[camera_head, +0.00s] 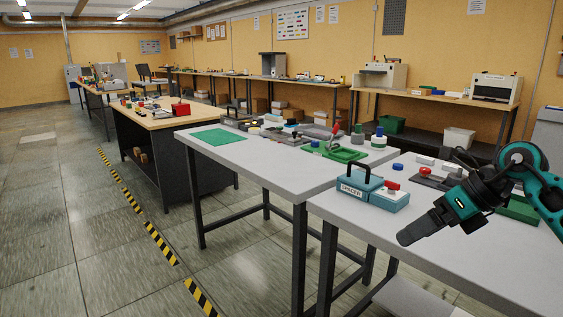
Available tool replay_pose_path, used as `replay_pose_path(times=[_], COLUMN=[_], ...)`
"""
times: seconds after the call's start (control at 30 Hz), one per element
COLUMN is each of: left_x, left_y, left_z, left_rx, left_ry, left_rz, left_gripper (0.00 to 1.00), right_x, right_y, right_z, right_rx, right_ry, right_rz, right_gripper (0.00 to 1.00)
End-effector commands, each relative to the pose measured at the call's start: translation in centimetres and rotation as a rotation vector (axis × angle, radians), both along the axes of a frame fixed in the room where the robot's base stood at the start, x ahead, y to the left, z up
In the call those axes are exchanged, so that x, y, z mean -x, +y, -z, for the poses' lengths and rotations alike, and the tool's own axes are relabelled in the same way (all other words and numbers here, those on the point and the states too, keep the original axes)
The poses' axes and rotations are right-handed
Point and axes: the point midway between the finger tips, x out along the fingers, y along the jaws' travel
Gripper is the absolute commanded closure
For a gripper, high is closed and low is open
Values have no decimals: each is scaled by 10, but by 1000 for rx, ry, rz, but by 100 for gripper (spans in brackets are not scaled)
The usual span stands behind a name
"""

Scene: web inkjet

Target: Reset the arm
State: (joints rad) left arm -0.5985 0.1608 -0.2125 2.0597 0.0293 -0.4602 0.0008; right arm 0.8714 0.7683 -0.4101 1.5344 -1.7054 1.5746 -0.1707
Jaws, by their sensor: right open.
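My right arm comes in from the right edge, teal and black. Its right gripper (412,231) is open and points down to the left over the near grey table (480,265). The jaws show nothing held between them. A blue box labelled SPACER (353,189) with a black handle stands on this table, just left of and behind the gripper, and the gripper looks apart from it. My left gripper is not in view.
A blue block with a red knob (390,196) sits beside the spacer box, close to my gripper. A second grey table (265,160) holds a green mat (217,137) and a green tray (335,151). Open floor (115,245) with striped tape lies left.

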Motion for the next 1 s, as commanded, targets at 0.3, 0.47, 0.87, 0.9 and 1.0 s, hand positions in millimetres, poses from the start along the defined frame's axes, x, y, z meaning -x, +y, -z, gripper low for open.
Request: replay_pose_path(times=[0.3,0.47,0.87,0.9,1.0], left_x=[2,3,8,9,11], left_y=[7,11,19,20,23], left_z=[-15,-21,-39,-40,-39], left_rx=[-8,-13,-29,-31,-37], left_ry=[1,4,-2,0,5], left_rz=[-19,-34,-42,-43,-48], left_gripper=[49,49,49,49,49], right_x=[42,53,121,138,178], right_y=[139,153,90,86,83], right_z=[15,13,153,172,209], right_rx=[-843,-1297,-1974,-1986,-1979], right_ry=[169,350,976,1038,1165], right_rz=[66,329,1564,1702,1986], right_gripper=[0,0,0,0,0])
